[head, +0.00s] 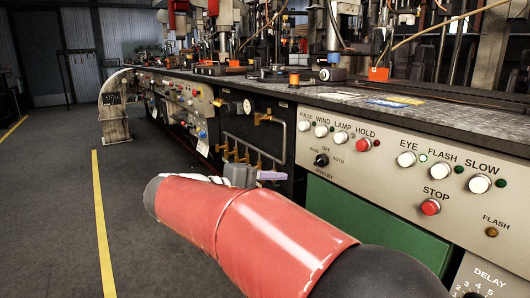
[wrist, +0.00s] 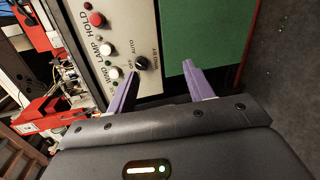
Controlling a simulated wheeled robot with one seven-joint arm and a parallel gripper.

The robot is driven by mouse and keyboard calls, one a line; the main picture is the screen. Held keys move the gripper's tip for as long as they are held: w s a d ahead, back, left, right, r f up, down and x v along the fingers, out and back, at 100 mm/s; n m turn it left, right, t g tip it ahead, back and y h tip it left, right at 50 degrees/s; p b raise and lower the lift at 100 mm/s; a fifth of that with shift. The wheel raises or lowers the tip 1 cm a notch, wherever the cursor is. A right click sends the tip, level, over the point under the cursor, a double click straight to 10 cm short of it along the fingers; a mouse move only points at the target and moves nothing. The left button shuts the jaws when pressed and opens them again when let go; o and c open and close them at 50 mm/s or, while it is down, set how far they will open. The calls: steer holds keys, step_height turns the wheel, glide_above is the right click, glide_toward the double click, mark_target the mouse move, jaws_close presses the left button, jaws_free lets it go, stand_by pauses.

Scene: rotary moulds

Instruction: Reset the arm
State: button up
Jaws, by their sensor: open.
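My arm with its red link reaches out from the lower right in the head view. My gripper shows in the wrist view (wrist: 158,78), its two purple fingers apart with nothing between them. Beyond the fingers are the beige control panel (wrist: 125,25) and the green panel (wrist: 212,35) of the machine. The beige control panel (head: 345,160) carries several white buttons, red buttons marked HOLD and STOP (head: 430,207), and a black selector knob (head: 321,160).
A long machine bench (head: 330,95) runs along the right with moulding machinery on top. Brass pipes and a gauge (head: 247,106) sit on its black front. A rounded metal guard (head: 113,108) stands farther off. The grey floor (head: 60,200) at left is clear, with a yellow line (head: 102,225).

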steer(key=s+d+f+m+g+y+p, duration=0.3)
steer(key=s+d+y, duration=0.45)
steer(key=d, duration=0.65)
steer(key=s+f+m+y+p, duration=0.2)
steer(key=s+m+y+p, duration=0.2)
steer(key=s, duration=1)
steer(key=shift+s+f+m+t+y+p, duration=0.35)
steer(key=shift+y+p, duration=0.4)
steer(key=shift+p, duration=0.6)
steer(key=shift+r, duration=0.1)
